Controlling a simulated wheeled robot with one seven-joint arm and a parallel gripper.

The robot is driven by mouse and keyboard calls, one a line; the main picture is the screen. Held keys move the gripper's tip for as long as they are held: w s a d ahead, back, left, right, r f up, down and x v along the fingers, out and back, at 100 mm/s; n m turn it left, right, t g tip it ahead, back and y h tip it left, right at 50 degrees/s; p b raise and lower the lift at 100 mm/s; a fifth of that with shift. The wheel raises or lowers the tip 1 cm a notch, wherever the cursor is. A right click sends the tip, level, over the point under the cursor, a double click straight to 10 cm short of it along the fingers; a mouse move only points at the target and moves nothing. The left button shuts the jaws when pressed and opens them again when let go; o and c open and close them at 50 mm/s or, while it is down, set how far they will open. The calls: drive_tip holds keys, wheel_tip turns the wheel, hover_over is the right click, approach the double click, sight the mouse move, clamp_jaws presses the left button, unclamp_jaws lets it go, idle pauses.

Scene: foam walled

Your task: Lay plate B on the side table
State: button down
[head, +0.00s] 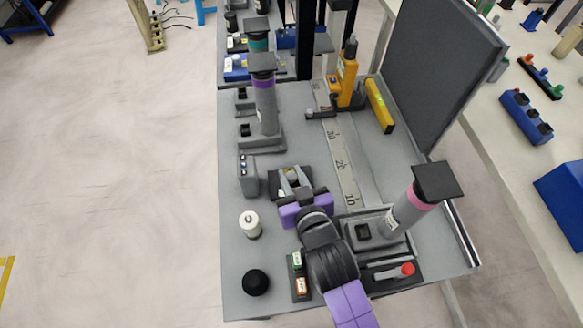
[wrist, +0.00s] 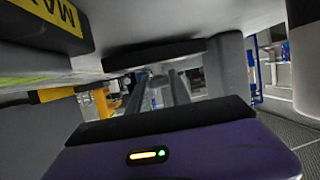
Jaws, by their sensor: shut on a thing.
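My gripper (head: 291,180), purple with grey fingers, is low over the grey bench (head: 232,180) near its middle. It is shut on a small dark flat piece (head: 278,182); no letter B can be read on it, so I cannot tell whether it is plate B. In the wrist view a dark flat bar (wrist: 155,53) shows above my fingers (wrist: 158,92); what lies between the fingertips is unclear. A long pale table (head: 490,120) stands along the right, apart from the bench; I cannot tell if it is the side table.
A grey cylinder with a pink band and black square top (head: 408,208) stands right of my arm. A purple-banded cylinder (head: 266,105), a white spool (head: 250,225) and a black knob (head: 256,282) stand left. A tall dark panel (head: 437,70) rises at the bench's right edge.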

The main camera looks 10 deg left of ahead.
drive_tip(key=shift+w, duration=0.1)
drive_tip(key=shift+f, duration=0.15)
drive_tip(key=c, duration=1.6)
unclamp_jaws()
drive_tip(key=shift+f, duration=0.25)
drive_tip(key=o, duration=0.4)
drive_tip(key=shift+o, duration=0.2)
drive_tip(key=shift+r, duration=0.1)
drive_tip(key=shift+s+r, duration=0.1)
drive_tip(key=shift+s, duration=0.1)
drive_tip(key=v, duration=1.1)
drive_tip(key=shift+s+d, duration=0.2)
drive_tip(key=shift+d, duration=0.05)
drive_tip(key=shift+s+r, duration=0.1)
drive_tip(key=shift+r, duration=0.05)
